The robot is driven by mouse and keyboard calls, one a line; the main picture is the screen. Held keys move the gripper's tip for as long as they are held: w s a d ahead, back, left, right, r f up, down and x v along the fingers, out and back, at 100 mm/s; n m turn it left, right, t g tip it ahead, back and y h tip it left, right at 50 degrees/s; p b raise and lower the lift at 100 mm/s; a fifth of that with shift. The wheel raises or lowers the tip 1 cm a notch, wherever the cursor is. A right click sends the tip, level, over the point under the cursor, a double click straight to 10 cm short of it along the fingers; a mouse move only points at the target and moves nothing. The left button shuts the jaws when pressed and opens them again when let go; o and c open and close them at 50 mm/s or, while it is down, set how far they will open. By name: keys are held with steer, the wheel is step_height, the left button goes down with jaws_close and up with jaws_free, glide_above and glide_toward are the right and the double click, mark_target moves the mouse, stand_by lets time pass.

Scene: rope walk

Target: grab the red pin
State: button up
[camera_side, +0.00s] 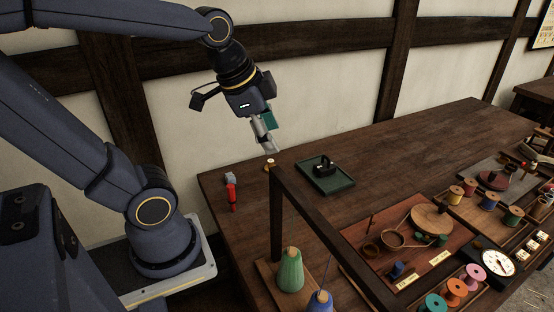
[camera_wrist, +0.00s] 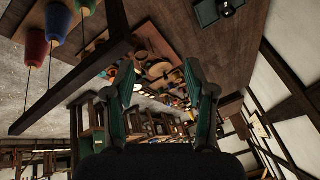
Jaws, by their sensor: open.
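I cannot make out the red pin in the wrist view.
A dark wooden frame (camera_side: 318,232) stands right of the red object, with green (camera_side: 289,271) and blue (camera_side: 320,302) cones beside it. A green tray (camera_side: 325,182) holds a black item. Spools and a dial (camera_side: 497,262) are at the right.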

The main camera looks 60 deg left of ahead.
steer(key=w+a+f+g, duration=0.2)
steer(key=a+f, duration=0.1)
steer(key=a, duration=0.4)
steer(key=n+g+h, duration=0.1)
steer(key=n+g, duration=0.2)
glide_above(230, 185)
steer(key=s, duration=0.1)
step_height(230, 185, down, 10)
steer(key=f, duration=0.1)
step_height(230, 185, down, 10)
steer(key=shift+s+a+f, duration=0.1)
steer(key=shift+w+d+f, duration=0.1)
steer(key=shift+w+f, duration=0.1)
steer(key=shift+f, duration=0.7)
steer(key=shift+w+d+f, duration=0.1)
steer(key=shift+w+f, duration=0.05)
steer(key=shift+f, duration=0.75)
steer(key=shift+w+f, duration=0.2)
steer(key=shift+f, duration=0.7)
jaws_close()
